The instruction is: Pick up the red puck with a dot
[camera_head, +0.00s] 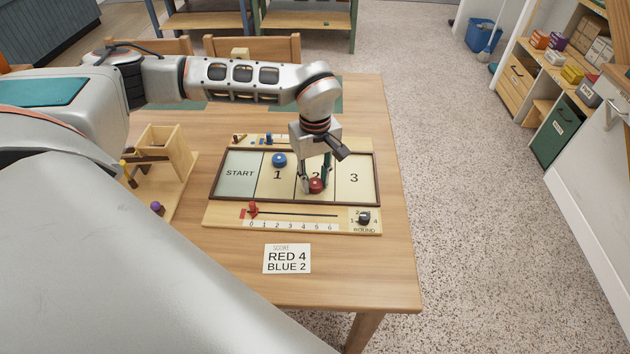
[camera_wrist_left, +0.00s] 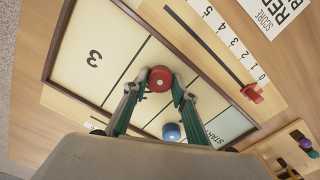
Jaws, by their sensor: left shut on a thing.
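The red puck (camera_head: 316,186) is on the "2" section of the game board (camera_head: 353,196), close to its front rim. In the left wrist view the red puck (camera_wrist_left: 159,78) shows a small mark on its top. My left gripper (camera_head: 316,183) points down over the board and is shut on the red puck, with a finger on each side; the fingertips also show in the wrist view (camera_wrist_left: 157,88). I cannot tell whether the puck touches the board. A blue puck (camera_head: 279,160) lies on the "1" section, and it also shows in the wrist view (camera_wrist_left: 172,131). My right gripper is not in view.
A score slider with a red marker (camera_head: 253,208) and a black round knob (camera_head: 364,217) line the board's front. A score card (camera_head: 287,259) lies nearer on the table (camera_head: 375,279). A wooden box structure (camera_head: 170,146) stands left of the board.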

